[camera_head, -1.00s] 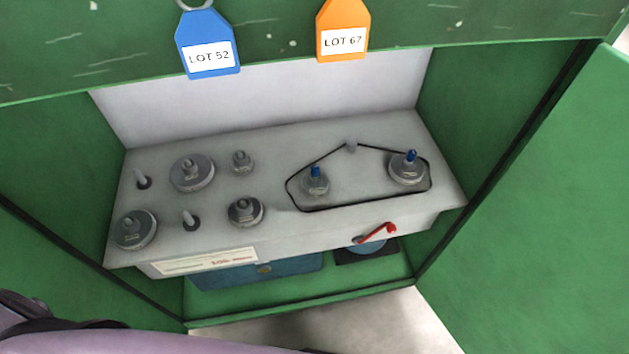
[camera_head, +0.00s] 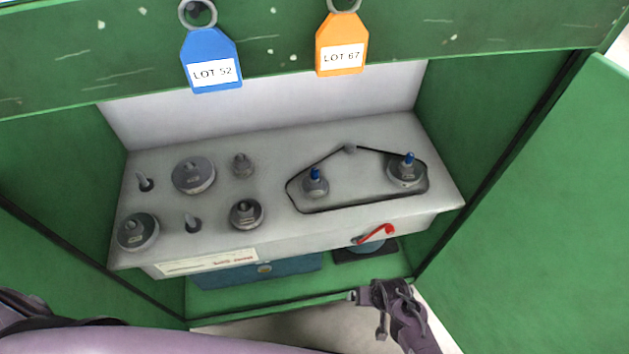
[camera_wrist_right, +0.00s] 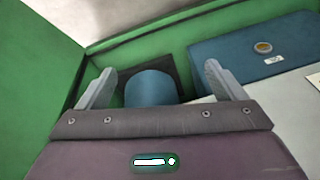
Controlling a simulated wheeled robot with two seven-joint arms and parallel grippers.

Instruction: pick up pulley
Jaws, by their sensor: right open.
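Several grey pulleys stand on the grey shelf (camera_head: 290,140). On its left part are a wide pulley (camera_head: 193,175), a small pulley (camera_head: 242,166), a front left pulley (camera_head: 138,232) and a front middle pulley (camera_head: 246,214). On the right, a thin black belt (camera_head: 345,209) runs around a small pulley (camera_head: 315,187) and a larger pulley (camera_head: 406,173), both with blue-topped pins. My right gripper (camera_head: 368,314) is low at the cabinet's front edge, below the shelf. In the wrist view it (camera_wrist_right: 160,80) is open and empty, facing a blue cylinder (camera_wrist_right: 150,88).
Two bare pegs (camera_head: 145,182) (camera_head: 192,224) stand among the left pulleys. A blue box (camera_head: 290,268) lies below. Green walls and an open door (camera_head: 540,200) enclose the sides; blue (camera_head: 211,65) and orange (camera_head: 341,45) tags hang above.

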